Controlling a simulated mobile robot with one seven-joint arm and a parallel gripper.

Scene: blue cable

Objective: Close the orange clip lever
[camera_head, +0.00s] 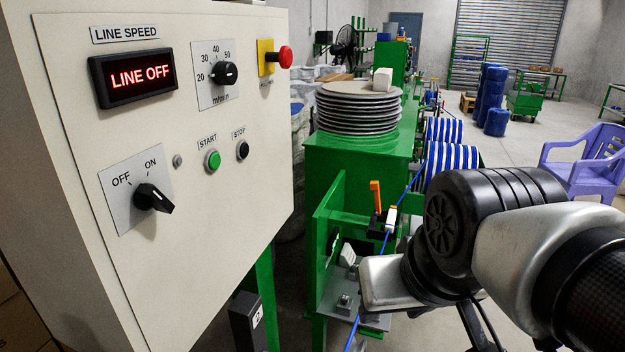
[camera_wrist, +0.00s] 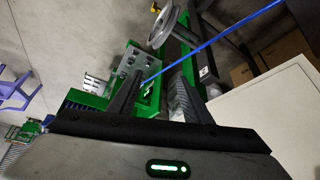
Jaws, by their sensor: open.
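The orange clip lever (camera_head: 376,194) stands upright on a small black clip (camera_head: 378,226) on the green machine in the head view. I cannot make out the lever surely in the wrist view.
A cream control panel (camera_head: 190,130) reading "LINE OFF" fills the left. A green machine (camera_head: 345,180) carries stacked dark discs (camera_head: 357,108). Blue-and-white striped spools (camera_head: 450,160) and a purple chair (camera_head: 585,158) are to the right. Open floor lies behind the chair.

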